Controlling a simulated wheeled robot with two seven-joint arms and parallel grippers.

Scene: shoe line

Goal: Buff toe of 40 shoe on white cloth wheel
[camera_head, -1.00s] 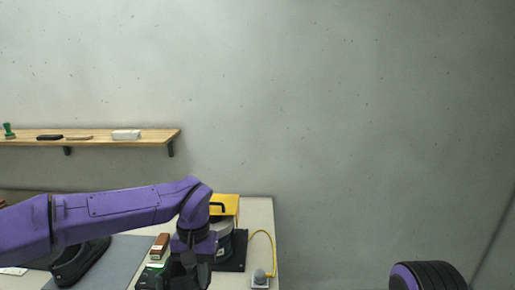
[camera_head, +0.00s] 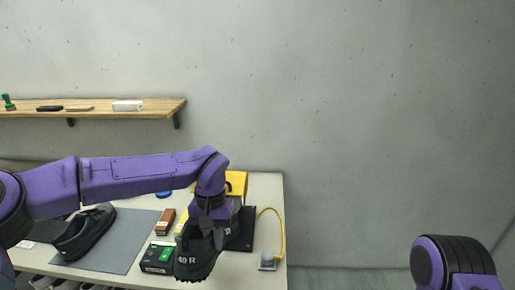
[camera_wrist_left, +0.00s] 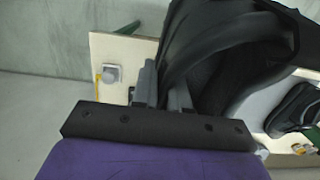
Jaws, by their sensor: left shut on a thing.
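My left gripper (camera_head: 205,224) is shut on a black shoe (camera_head: 196,258) marked "40 R". The shoe hangs below the gripper, its marked end toward me, over the table's front edge. In the left wrist view the shoe (camera_wrist_left: 225,50) fills the upper middle, between and beyond the fingers (camera_wrist_left: 165,88). The buffing machine stands behind my left wrist, with a yellow part (camera_head: 236,182) and a black base (camera_head: 243,232) showing. My arm hides the white cloth wheel. My right gripper is out of view.
Another black shoe (camera_head: 84,236) lies on a grey mat (camera_head: 122,243) at left. A brown block (camera_head: 165,222) and a dark green box (camera_head: 157,257) stand beside the held shoe. A switch box (camera_head: 268,261) with a yellow cable sits at the table's right end. A wall shelf (camera_head: 90,110) is above.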

